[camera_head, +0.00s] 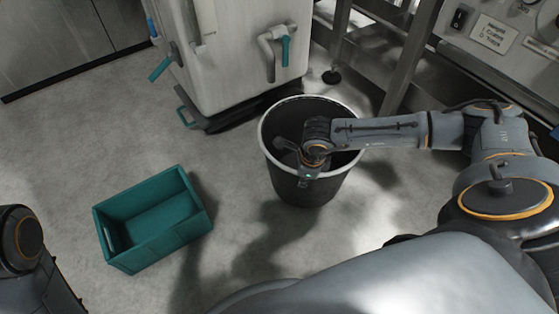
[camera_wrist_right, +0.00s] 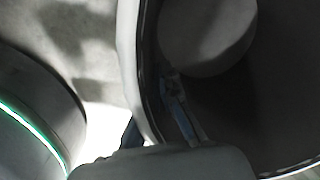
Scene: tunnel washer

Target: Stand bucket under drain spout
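The black bucket (camera_head: 306,191) with a pale grey rim stands upright on the floor in the head view, or very close to it; I cannot tell if it is lifted. My right gripper (camera_head: 304,172) is at its near rim. In the right wrist view, the gripper (camera_wrist_right: 152,122) has one finger outside and one inside the bucket wall (camera_wrist_right: 131,50); they close in on the wall. The drain spout (camera_head: 268,45), a grey bent pipe with a teal handle, is on the white machine's front, behind and above the bucket's left side. My left gripper is out of view.
A teal crate (camera_head: 160,245) lies on the floor left of the bucket. The white machine (camera_head: 232,85) stands behind the bucket, with a dark base at floor level. Metal legs (camera_head: 408,60) and a control panel (camera_head: 495,38) are at the right. Floor between crate and bucket is clear.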

